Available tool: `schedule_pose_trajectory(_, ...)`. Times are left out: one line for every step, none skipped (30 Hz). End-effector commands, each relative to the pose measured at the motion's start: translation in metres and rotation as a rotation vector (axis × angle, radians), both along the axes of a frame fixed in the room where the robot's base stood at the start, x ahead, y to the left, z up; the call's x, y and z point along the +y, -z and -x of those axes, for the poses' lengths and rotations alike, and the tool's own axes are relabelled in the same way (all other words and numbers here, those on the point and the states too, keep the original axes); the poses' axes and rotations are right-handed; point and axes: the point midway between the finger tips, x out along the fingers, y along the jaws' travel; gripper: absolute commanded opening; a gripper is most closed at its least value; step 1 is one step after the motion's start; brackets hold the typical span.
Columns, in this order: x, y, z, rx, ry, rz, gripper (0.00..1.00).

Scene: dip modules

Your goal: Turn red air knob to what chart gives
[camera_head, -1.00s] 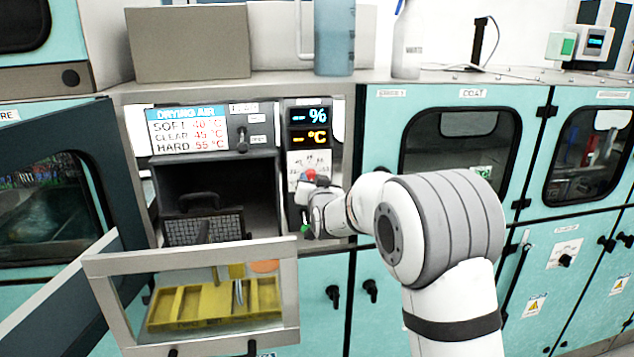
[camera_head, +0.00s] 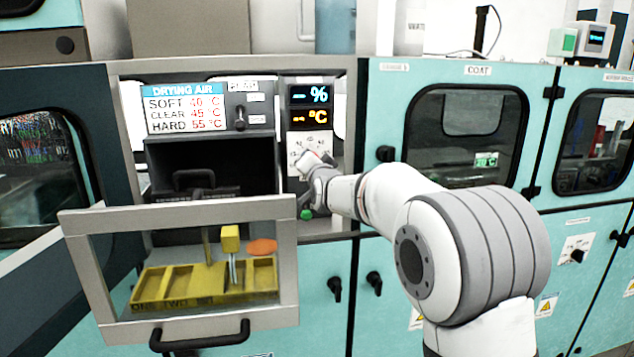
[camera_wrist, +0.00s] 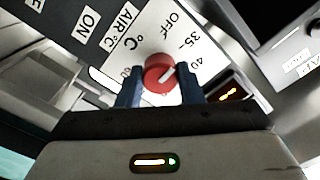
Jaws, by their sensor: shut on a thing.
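The red knob (camera_wrist: 161,74) sits on a white dial plate marked AIR °C, with OFF, 35 and 40 beside it. Its white mark points up and right in the wrist view, toward the 35–40 side. My gripper (camera_wrist: 159,84) is shut on the knob, one blue finger on each side. In the head view my gripper (camera_head: 314,168) is at the panel under the displays and mostly hides the knob. The drying air chart (camera_head: 188,108) reads SOFT 40 °C, CLEAR 45 °C, HARD 55 °C.
A green button (camera_head: 306,214) is just below my gripper. A lever switch (camera_head: 240,118) is right of the chart. A framed window flap (camera_head: 280,270) stands open at lower left, with a yellow tray (camera_head: 150,290) behind it. A dark door (camera_head: 110,160) is open at left.

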Motion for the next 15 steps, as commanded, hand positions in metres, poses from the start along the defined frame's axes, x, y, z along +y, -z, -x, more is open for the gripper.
schedule_pose_trajectory(-0.001,0.007,-0.0002,0.006,0.002,-0.044,0.11)
schedule_pose_trajectory(-0.0009,0.0068,-0.0003,0.014,0.001,-0.07,0.11)
schedule_pose_trajectory(-0.0008,0.0068,-0.0002,0.024,0.001,-0.107,0.11)
schedule_pose_trajectory(-0.0006,0.0069,-0.0003,0.033,0.001,-0.135,0.11)
schedule_pose_trajectory(-0.0006,0.0065,-0.0003,0.04,0.001,-0.163,0.11)
schedule_pose_trajectory(-0.0005,0.0066,-0.0003,0.051,0.0,-0.199,0.11)
schedule_pose_trajectory(-0.0004,0.0064,-0.0002,0.058,0.0,-0.226,0.11)
schedule_pose_trajectory(-0.0004,0.0058,-0.0001,0.065,0.0,-0.255,0.11)
schedule_pose_trajectory(-0.0002,0.0059,-0.0001,0.077,0.0,-0.291,0.11)
schedule_pose_trajectory(-0.0002,0.0053,-0.0001,0.084,-0.001,-0.317,0.11)
schedule_pose_trajectory(-0.0001,0.0051,0.0001,0.092,-0.001,-0.346,0.11)
schedule_pose_trajectory(-0.0001,0.0049,0.0001,0.102,-0.001,-0.383,0.11)
schedule_pose_trajectory(0.0,0.0044,0.0001,0.109,-0.002,-0.409,0.11)
schedule_pose_trajectory(0.0002,0.0042,0.0001,0.118,-0.002,-0.436,0.11)
schedule_pose_trajectory(0.0003,0.0039,0.0001,0.127,-0.002,-0.47,0.11)
